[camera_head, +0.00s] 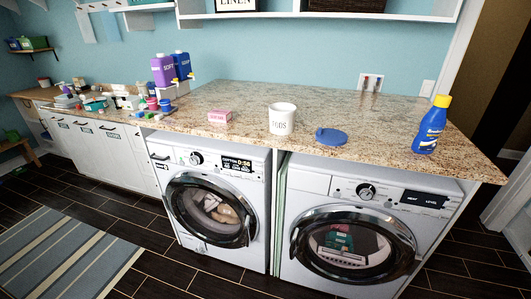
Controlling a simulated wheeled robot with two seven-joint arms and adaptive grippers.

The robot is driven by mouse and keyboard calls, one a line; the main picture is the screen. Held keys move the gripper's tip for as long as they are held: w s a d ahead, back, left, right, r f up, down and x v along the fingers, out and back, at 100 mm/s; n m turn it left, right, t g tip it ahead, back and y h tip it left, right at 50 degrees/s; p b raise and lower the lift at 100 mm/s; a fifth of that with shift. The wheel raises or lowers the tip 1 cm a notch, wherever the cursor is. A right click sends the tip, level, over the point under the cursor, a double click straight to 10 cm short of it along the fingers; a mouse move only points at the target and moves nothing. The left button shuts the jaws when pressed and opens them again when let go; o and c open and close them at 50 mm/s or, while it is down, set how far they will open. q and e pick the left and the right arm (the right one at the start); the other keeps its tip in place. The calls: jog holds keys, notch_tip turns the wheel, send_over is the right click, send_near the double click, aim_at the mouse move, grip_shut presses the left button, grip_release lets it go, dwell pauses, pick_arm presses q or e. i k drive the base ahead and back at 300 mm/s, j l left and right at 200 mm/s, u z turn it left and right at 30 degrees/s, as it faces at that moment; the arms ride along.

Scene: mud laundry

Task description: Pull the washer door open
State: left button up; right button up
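Two white front-loading machines stand side by side under the counter. The left machine (259,190) has a drawer at its upper left, a dial and a lit display that seems to read "COTTON 0:58", so it looks like the washer. Its round door (182,205) with a dark chrome rim is shut, and laundry shows through the glass. The right machine (300,183) has a dial and a display that seems to read "HEAT LEVEL". Its round door (310,258) is also shut, with dark and teal cloth behind the glass. Neither of my grippers is in view.
The granite counter (240,100) holds a white tub (282,119), a blue lid (331,137), a pink box (219,115) and a blue bottle (431,126). A striped rug (60,255) lies at the left. The dark floor before the machines looks clear.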

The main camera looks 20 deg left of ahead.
aim_at(173, 198)
jog(key=u, duration=1.25)
